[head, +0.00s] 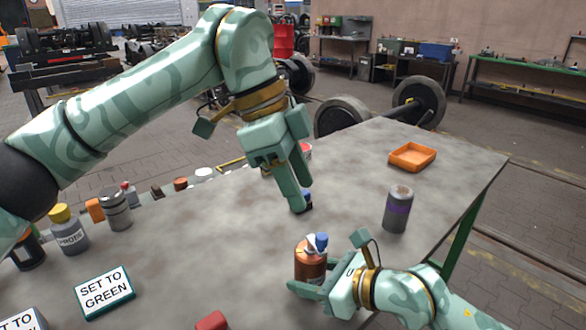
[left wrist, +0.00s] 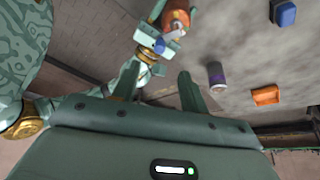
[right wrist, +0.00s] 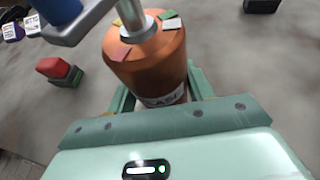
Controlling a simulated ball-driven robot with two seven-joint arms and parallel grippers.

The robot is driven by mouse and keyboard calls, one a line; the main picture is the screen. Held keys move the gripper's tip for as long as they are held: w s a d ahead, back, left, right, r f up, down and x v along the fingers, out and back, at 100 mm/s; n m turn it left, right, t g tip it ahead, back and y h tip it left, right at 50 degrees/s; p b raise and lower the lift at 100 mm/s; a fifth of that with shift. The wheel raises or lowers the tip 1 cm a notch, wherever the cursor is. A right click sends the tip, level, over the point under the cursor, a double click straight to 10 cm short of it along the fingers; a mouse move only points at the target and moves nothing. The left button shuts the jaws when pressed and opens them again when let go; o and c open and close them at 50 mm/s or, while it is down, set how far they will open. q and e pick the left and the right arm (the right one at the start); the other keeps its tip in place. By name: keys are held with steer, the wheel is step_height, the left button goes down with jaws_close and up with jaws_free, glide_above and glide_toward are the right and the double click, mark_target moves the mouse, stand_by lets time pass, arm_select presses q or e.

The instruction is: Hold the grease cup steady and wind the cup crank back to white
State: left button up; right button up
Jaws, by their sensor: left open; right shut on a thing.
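The copper-coloured grease cup (head: 310,263) stands upright on the table. Its crank has a pale arm and a blue knob (head: 320,241). My right gripper (head: 311,287) is shut around the cup's body, low down. In the right wrist view the cup (right wrist: 150,72) has coloured patches around its top, including green, yellow and red. The crank arm (right wrist: 88,20) reaches to the upper left there; where it points among the patches is unclear. My left gripper (head: 300,203) is open and empty, above the table behind the cup. The cup also shows in the left wrist view (left wrist: 178,18).
A grey can with a purple band (head: 397,210) stands right of the cup. An orange tray (head: 412,156) lies farther back. A "SET TO GREEN" sign (head: 104,291), bottles and cans stand left. A red block (head: 212,321) sits at the near edge. A blue block (left wrist: 284,12) lies near my left gripper.

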mark_target(322, 234)
arm_select(q)
steer(key=x, duration=1)
steer(key=shift+d+f, duration=0.15)
jaws_close()
steer(key=n, duration=0.1)
steer(key=n+t, duration=0.1)
steer(key=n, duration=0.2)
steer(key=shift+w+d+t, duration=0.3)
steer(key=shift+w+d, duration=0.05)
